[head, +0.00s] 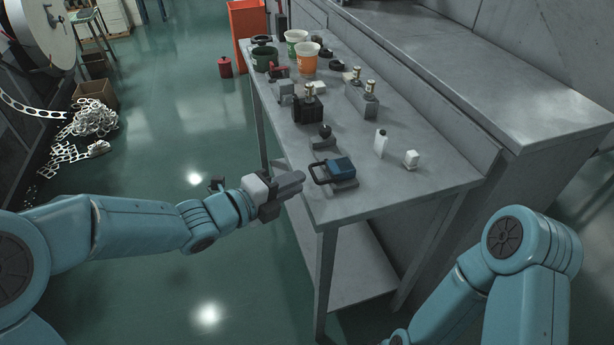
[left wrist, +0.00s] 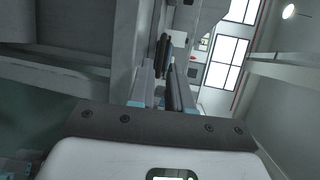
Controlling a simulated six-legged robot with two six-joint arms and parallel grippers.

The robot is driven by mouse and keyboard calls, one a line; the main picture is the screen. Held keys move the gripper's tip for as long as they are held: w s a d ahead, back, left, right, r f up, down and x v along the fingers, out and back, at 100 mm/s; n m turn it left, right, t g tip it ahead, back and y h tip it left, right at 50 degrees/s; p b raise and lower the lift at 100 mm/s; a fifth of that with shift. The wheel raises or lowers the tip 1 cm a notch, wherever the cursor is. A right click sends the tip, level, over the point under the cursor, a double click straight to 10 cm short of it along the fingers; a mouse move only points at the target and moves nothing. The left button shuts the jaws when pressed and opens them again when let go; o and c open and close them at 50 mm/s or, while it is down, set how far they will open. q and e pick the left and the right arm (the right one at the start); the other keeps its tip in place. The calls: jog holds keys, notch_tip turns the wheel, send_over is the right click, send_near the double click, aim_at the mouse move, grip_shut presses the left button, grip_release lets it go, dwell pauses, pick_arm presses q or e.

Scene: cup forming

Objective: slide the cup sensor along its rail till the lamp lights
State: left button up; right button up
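My left gripper (head: 292,180) is at the near left edge of the metal table (head: 365,207), left of a blue block with a black loop handle on a grey base (head: 340,169). Its fingers are parted by a narrow gap in the left wrist view (left wrist: 163,92), and I see nothing held. A dark upright shape (left wrist: 163,52) shows beyond the fingertips; I cannot tell what it is. Two brass-topped fittings (head: 370,89) stand on grey blocks. I cannot tell for sure which item is the cup sensor, its rail or the lamp. My right gripper is out of view.
A black knob on a base (head: 324,131), a black block (head: 307,109), a white bottle (head: 380,144) and a small white block (head: 411,158) stand on the table. An orange cup (head: 307,60) and other cups are at its far end. A grey bench (head: 480,75) runs along the right.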

aim_at(308, 187)
pick_arm(q)
jog(key=shift+x, duration=2.35)
grip_shut()
